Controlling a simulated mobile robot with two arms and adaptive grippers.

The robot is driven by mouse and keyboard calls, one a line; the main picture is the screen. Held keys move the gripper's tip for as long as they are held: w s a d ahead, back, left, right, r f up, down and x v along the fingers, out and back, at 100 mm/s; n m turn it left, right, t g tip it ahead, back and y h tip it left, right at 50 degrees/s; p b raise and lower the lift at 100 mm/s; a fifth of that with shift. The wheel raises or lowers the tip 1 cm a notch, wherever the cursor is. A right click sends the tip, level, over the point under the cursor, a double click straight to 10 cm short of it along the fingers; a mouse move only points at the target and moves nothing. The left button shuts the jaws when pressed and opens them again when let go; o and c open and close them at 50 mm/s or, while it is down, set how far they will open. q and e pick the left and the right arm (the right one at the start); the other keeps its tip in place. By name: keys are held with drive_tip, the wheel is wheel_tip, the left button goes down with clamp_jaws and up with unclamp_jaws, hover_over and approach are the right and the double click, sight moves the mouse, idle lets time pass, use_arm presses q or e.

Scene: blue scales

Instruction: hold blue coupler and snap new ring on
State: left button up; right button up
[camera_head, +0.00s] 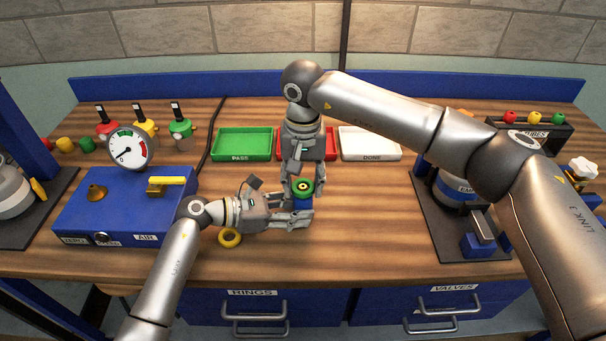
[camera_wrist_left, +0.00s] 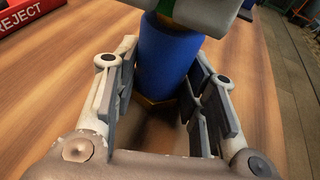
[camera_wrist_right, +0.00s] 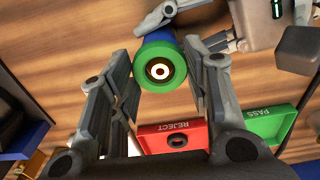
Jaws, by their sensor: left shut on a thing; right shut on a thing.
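The blue coupler (camera_head: 299,204) stands upright over the table between the fingers of my left gripper (camera_head: 291,217), which is shut on it from the left. In the left wrist view the coupler (camera_wrist_left: 166,62) shows between the two finger pads. A green ring (camera_head: 303,187) sits at the coupler's top end, and my right gripper (camera_head: 303,179) is shut on it from above. In the right wrist view the green ring (camera_wrist_right: 160,64) is between the fingers, around a pale centre with a dark core. I cannot tell whether it is fully seated. A yellow ring (camera_head: 229,238) lies on the table.
A blue gauge box (camera_head: 120,215) stands at left. Green PASS (camera_head: 243,144), red REJECT (camera_head: 329,153) and white DONE (camera_head: 370,144) trays stand behind the grippers. A dark ring (camera_wrist_right: 177,140) lies in the REJECT tray. The table in front is clear.

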drive_tip(key=shift+f, duration=0.65)
drive_tip(key=o, duration=0.8)
wheel_tip(320, 180, up, 12)
drive_tip(key=shift+r, duration=0.1)
use_arm(q)
drive_tip(key=o, duration=0.9)
drive_tip(key=shift+c, duration=0.2)
